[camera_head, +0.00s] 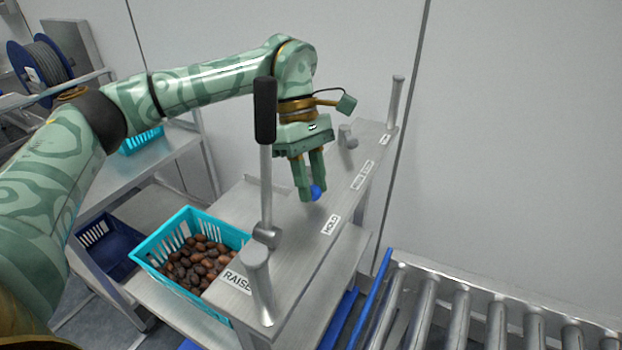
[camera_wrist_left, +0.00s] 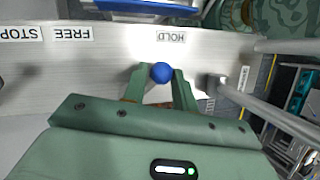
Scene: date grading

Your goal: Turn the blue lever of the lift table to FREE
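The blue lever's round knob (camera_head: 317,192) is at the front of the lift table's steel top (camera_head: 290,215), beside the HOLD label (camera_head: 331,224). My left gripper (camera_head: 312,193) points down over it. In the left wrist view the knob (camera_wrist_left: 161,72) fills the gap between my fingertips (camera_wrist_left: 161,78), which look shut on it. It lines up there with the HOLD label (camera_wrist_left: 171,36). The FREE label (camera_wrist_left: 72,33) lies to the left, with the STOP label (camera_wrist_left: 20,33) beyond it. The lever's shaft is mostly hidden. My right gripper is not in view.
A tall black-handled lever (camera_head: 265,110) stands near the RAISE label (camera_head: 237,281), left of my gripper. A turquoise crate of dates (camera_head: 157,266) sits below left. A roller conveyor (camera_head: 497,325) is at lower right. A grey post (camera_head: 395,100) rises at the table's far end.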

